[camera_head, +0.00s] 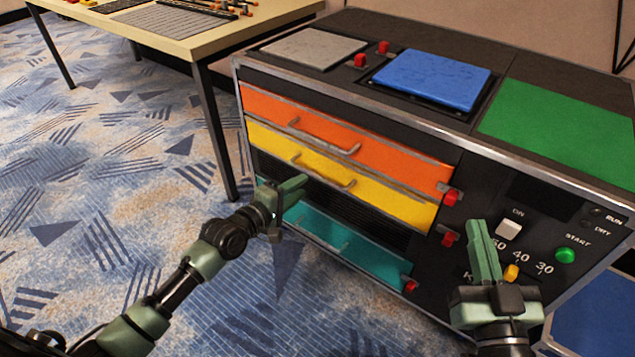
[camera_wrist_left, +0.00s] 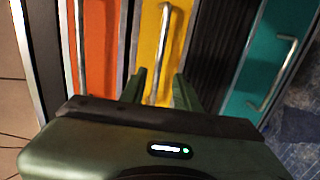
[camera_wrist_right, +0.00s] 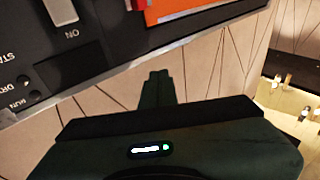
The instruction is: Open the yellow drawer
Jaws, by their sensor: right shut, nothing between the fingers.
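The yellow drawer (camera_head: 385,200) is in the front of a dark cabinet, below an orange drawer and above a dark slatted panel. Its front looks flush, so it appears shut. Its metal bar handle (camera_head: 335,178) runs along the front. My left gripper (camera_head: 298,182) is at the left end of this handle. In the left wrist view, its open fingers (camera_wrist_left: 158,88) lie to either side of the line of the handle (camera_wrist_left: 160,55); I cannot tell whether they touch it. My right gripper (camera_head: 482,228) is shut and empty before the cabinet's control panel.
The orange drawer (camera_head: 375,146) and teal drawer (camera_head: 365,256) have similar handles. Red latches (camera_head: 452,196) sit at the drawers' right side. The panel has a green button (camera_head: 565,255) and a white switch (camera_head: 509,229). A table (camera_head: 190,45) stands behind left. Carpet at left is clear.

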